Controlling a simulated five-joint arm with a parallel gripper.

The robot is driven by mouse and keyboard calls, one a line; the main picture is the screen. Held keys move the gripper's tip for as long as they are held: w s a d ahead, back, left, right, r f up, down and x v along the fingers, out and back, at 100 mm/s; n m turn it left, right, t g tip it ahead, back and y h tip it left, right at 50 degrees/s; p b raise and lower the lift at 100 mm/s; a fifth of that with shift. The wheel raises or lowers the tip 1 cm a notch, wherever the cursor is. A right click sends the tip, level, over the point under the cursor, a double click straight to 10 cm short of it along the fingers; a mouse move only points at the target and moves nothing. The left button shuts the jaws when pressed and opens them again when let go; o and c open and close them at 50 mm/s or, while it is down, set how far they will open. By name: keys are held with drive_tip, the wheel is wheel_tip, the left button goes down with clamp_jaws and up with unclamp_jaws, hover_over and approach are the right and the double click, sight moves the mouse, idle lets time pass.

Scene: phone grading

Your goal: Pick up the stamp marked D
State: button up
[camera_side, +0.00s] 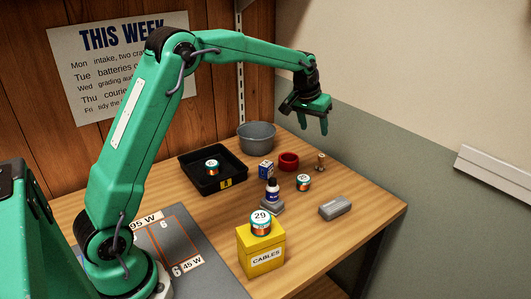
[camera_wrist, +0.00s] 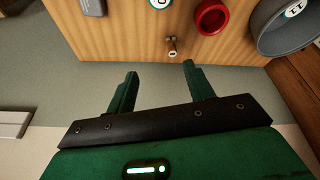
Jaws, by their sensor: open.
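A small wooden stamp (camera_side: 319,161) stands on the table near its back right edge, right of a red ring-shaped dish. In the wrist view the stamp (camera_wrist: 172,47) shows just beyond the fingertips, between them in line. Its pale mark is too small to read, so I cannot confirm a D. My gripper (camera_side: 315,128) hangs above the table's back right part with its fingers down. In the wrist view my gripper (camera_wrist: 160,69) is open, with nothing between the fingers.
The red dish (camera_side: 288,160), a can (camera_side: 303,182) and a blue-white box (camera_side: 266,169) stand near the stamp. A grey bucket (camera_side: 257,138), black tray (camera_side: 220,184), bottle (camera_side: 272,187), grey block (camera_side: 336,207) and yellow box (camera_side: 262,257) stand around. A wall lies behind.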

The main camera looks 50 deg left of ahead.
drive_tip(key=n, duration=0.1)
hover_over(320, 157)
drive_tip(key=s, duration=0.2)
wheel_tip(320, 157, down, 11)
drive_tip(key=shift+w+d+f, duration=0.15)
drive_tip(key=shift+f, duration=0.1)
drive_tip(key=shift+f, duration=0.1)
drive_tip(key=shift+x, duration=1.2)
drive_tip(key=shift+f, duration=0.1)
drive_tip(key=shift+x, duration=2.5)
drive_tip(key=shift+c, duration=0.2)
drive_tip(key=c, duration=1.1)
